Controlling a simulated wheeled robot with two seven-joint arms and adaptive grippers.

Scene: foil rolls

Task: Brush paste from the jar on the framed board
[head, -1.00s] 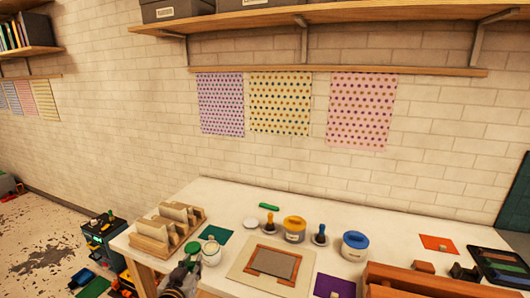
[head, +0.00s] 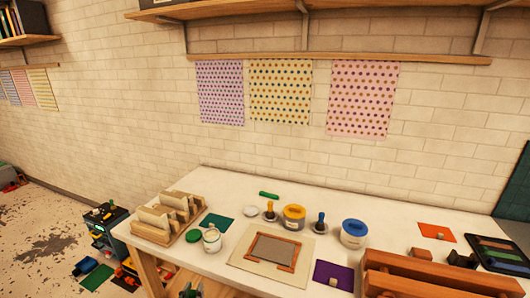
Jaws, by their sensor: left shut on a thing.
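The open white jar (head: 211,239) stands upright near the table's front left, and a pale lid (head: 250,211) lies behind it. The framed board (head: 270,251), a grey panel in an orange-brown frame on a cream sheet (head: 241,257), lies flat right of the jar. My right gripper is out of view.
Yellow-lidded (head: 294,218) and blue-lidded (head: 354,233) pots stand behind the board, with yellow (head: 270,211) and blue (head: 320,222) handled tools. A wooden card rack (head: 155,232) stands left. The table's back strip is mostly clear.

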